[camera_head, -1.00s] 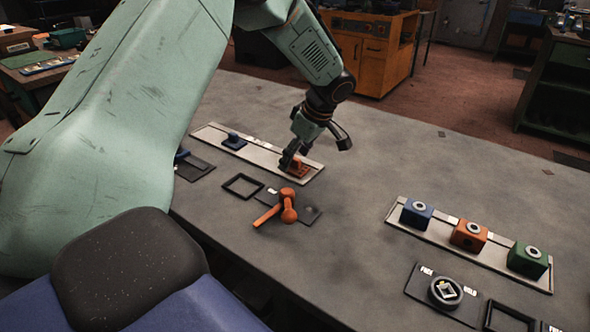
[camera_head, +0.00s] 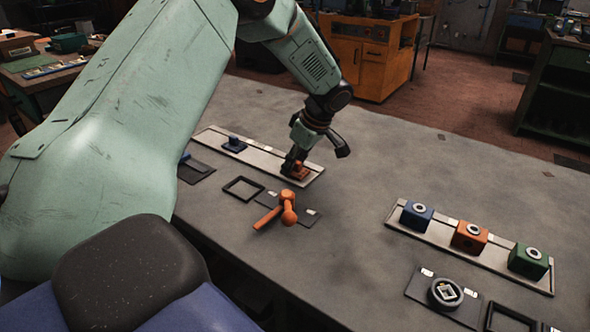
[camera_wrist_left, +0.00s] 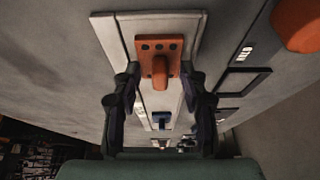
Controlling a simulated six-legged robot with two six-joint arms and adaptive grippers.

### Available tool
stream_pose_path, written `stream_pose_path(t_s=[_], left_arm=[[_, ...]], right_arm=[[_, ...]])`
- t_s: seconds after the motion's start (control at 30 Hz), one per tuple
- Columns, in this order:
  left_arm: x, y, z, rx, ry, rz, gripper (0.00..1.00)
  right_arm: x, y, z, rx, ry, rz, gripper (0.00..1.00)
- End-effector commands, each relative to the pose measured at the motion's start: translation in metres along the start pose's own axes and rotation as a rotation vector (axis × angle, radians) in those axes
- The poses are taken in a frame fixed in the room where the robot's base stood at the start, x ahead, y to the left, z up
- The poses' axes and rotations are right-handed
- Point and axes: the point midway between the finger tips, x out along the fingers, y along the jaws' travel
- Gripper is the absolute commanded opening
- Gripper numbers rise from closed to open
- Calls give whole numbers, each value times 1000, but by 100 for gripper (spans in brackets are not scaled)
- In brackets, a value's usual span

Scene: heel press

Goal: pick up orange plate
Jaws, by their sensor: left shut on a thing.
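The orange plate (camera_head: 302,174) lies at the right end of a long pale strip (camera_head: 258,161) on the grey table. In the left wrist view the orange plate (camera_wrist_left: 158,46) shows dark holes along one edge and an upright orange grip in its middle. My left gripper (camera_head: 297,163) reaches down onto it, and its fingers partly hide the plate in the head view. In the wrist view my left gripper (camera_wrist_left: 159,80) has a finger on each side of the plate's grip; it is shut on the plate. The plate appears to be still on the strip. My right gripper is not in view.
A blue plate (camera_head: 234,145) stands on the same strip. An orange lever (camera_head: 284,212) and an empty dark frame (camera_head: 243,188) are in front. Blue (camera_head: 416,215), orange (camera_head: 469,236) and green (camera_head: 528,261) blocks stand on a right strip. The table behind is clear.

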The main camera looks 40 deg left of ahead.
Motion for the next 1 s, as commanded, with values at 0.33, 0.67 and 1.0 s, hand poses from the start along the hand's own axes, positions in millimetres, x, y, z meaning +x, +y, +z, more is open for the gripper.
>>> stream_pose_path(t_s=[0.33,0.67,1.0], left_arm=[[-1,0,0,0,0,0,3],[-49,1,-20,-3,-1,5,3],[-129,1,-54,-3,0,4,3]], right_arm=[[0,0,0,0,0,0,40],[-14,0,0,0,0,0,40],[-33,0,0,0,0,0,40]])
